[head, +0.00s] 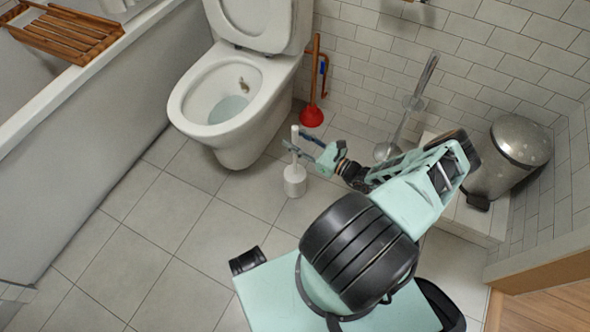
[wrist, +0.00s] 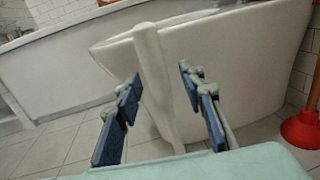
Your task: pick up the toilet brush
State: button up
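The toilet brush has a slim white handle (head: 295,134) and stands upright in a white round holder (head: 295,181) on the floor, right of the toilet. My gripper (head: 297,141) is at the upper part of the handle, with its fingers open. In the wrist view, the white handle (wrist: 153,75) rises between the two blue finger pads of my gripper (wrist: 160,92). Gaps show on both sides, so the pads do not appear to grip it. The holder is hidden in the wrist view.
The toilet (head: 205,90) is close behind and left of the brush. A red plunger (head: 312,117) stands by the wall. The bathtub (head: 100,120) is at left; floor tiles between are clear.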

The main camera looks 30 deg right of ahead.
grip_shut()
jog(key=shift+r, duration=0.1)
